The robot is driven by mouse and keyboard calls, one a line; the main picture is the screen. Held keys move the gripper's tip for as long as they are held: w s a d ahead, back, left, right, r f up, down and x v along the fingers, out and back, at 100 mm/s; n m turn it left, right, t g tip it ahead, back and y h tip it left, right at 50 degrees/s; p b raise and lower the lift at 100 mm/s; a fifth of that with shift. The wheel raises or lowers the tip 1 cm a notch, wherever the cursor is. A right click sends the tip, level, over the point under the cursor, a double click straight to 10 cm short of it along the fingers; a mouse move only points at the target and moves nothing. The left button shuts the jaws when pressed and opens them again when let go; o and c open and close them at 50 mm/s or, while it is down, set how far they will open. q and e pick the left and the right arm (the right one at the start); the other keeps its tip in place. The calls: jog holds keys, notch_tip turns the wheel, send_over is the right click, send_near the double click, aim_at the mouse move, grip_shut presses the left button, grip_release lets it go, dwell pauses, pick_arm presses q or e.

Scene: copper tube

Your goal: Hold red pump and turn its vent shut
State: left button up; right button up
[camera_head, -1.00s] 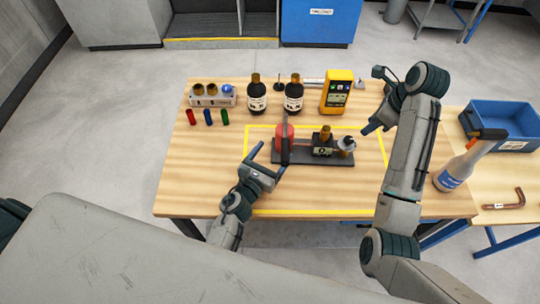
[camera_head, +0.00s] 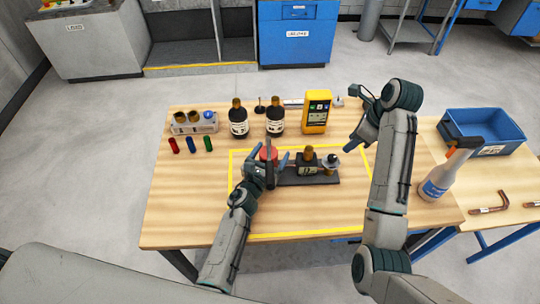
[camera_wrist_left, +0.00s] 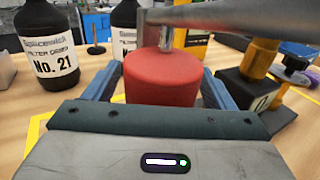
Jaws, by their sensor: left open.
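The red pump (camera_head: 268,152) is a red cylinder at the left end of a dark base plate (camera_head: 318,179). My left gripper (camera_head: 267,157) is open, with one finger on each side of the red cylinder. In the left wrist view the red cylinder (camera_wrist_left: 163,78) stands between the blue fingers; I cannot tell whether they touch it. A grey metal bar (camera_wrist_left: 235,18) crosses above the cylinder. Which part is the vent is unclear. My right gripper (camera_head: 352,120) is open and empty, right of the base.
Two dark bottles (camera_head: 238,122) and a yellow meter (camera_head: 316,112) stand behind the pump. A rack (camera_head: 194,123) and several small coloured cylinders are at the left. A spray bottle (camera_head: 440,178) and blue bin (camera_head: 482,130) are at the right. The table front is clear.

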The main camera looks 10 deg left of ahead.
pick_arm(q)
grip_shut()
pick_arm(e)
jog(key=shift+o, duration=1.3)
jog(key=w+d+f+n+t+h, duration=0.25)
jog(key=d+n+t+h, duration=0.3)
jog(key=d+n, duration=0.4)
jog(key=w+d+f+n+t+h, duration=0.3)
jog(key=d+n+t, duration=0.35)
jog(key=n, duration=0.55)
jog(key=m+t+y, duration=0.2)
jog(key=m+y, duration=1.3)
jog(key=m, duration=1.4)
send_near(335, 161)
jog(key=shift+d+r+h, duration=0.1)
jog(key=shift+r+h, duration=0.15)
jog(key=shift+r, duration=0.15)
jog(key=x, duration=1.1)
jog(key=shift+w+a+f, duration=0.15)
jog(key=shift+a+f, duration=0.05)
jog(key=shift+a, duration=0.15)
